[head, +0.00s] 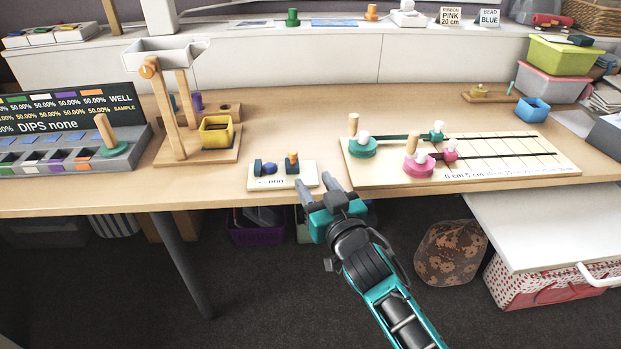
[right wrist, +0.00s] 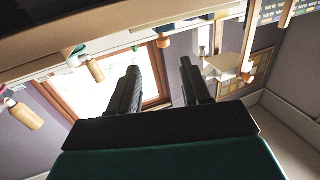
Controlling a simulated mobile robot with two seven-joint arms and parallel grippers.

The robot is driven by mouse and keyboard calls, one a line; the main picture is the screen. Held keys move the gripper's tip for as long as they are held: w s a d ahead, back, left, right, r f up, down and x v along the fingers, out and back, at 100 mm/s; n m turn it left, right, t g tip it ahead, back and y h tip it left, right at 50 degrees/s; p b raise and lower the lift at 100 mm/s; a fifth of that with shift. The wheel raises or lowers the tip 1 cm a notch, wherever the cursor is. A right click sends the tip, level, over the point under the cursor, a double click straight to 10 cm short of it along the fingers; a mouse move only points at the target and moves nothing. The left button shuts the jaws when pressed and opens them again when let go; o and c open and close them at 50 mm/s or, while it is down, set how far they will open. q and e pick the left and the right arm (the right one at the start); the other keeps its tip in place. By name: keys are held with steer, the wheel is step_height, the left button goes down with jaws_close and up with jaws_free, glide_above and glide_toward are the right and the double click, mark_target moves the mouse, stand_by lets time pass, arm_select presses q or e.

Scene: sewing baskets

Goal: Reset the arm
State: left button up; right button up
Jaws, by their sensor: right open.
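My right gripper (head: 318,188) is at the table's front edge in the head view, just in front of a small cream board (head: 283,181) with dark blue pieces and a wooden peg. Its teal body and arm come up from the lower right. In the right wrist view its two dark fingers (right wrist: 166,88) stand apart with nothing between them. The gripper is open and empty. My left gripper shows in neither view.
A measuring board (head: 520,150) with green and pink spools lies right of the gripper. A wooden stand (head: 190,145) with a yellow cup (head: 216,132) and a grey dips rack (head: 75,155) are left. A white drawer (head: 540,225) juts out at right. Bare tabletop (head: 300,110) lies behind.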

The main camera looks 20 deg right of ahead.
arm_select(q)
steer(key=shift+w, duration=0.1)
arm_select(e)
steer(key=s+a+f+n+g+y, duration=0.25)
steer(key=s+f+g, duration=0.45)
steer(key=s+f, duration=0.85)
arm_select(q)
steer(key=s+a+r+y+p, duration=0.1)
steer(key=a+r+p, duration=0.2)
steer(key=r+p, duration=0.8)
steer(key=p, duration=0.4)
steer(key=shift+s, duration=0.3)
arm_select(e)
steer(key=s+d+r, duration=0.1)
steer(key=s+r, duration=0.1)
steer(key=r, duration=0.4)
steer(key=s+d+r+h, duration=0.1)
steer(key=s+r, duration=0.1)
steer(key=r, duration=0.3)
steer(key=shift+s+r, duration=0.25)
steer(key=shift+r, duration=0.1)
steer(key=shift+m+h, duration=0.25)
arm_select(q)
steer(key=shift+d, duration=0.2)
